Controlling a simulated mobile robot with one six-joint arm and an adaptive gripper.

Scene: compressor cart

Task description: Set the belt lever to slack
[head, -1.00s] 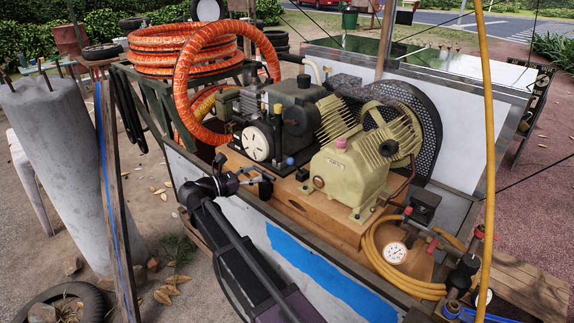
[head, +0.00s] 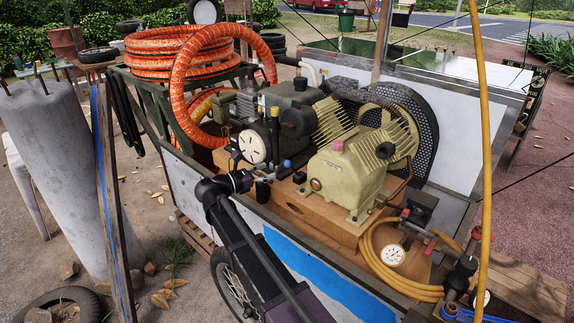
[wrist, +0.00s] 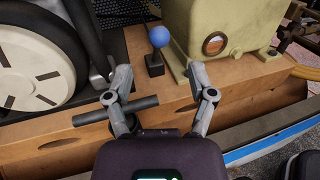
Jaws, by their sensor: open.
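A small lever with a blue ball (wrist: 159,37) on a short black base stands on the wooden deck, left of the cream compressor. The blue ball also shows in the head view (head: 287,163). A dark horizontal bar (wrist: 145,104) lies across the left finger in the wrist view; I cannot tell what it belongs to. No label shows which part is the belt lever or its setting. My gripper (wrist: 159,75) is open, its fingers spread on either side below the blue-ball lever, apart from the ball. In the head view my gripper (head: 268,172) is partly hard to make out.
The cream compressor (wrist: 215,28) is close on the right. An engine with a white round cover (wrist: 32,62) is close on the left. The wooden deck edge (wrist: 255,90) runs below. A coiled yellow hose and gauge (head: 392,255) lie at the right front.

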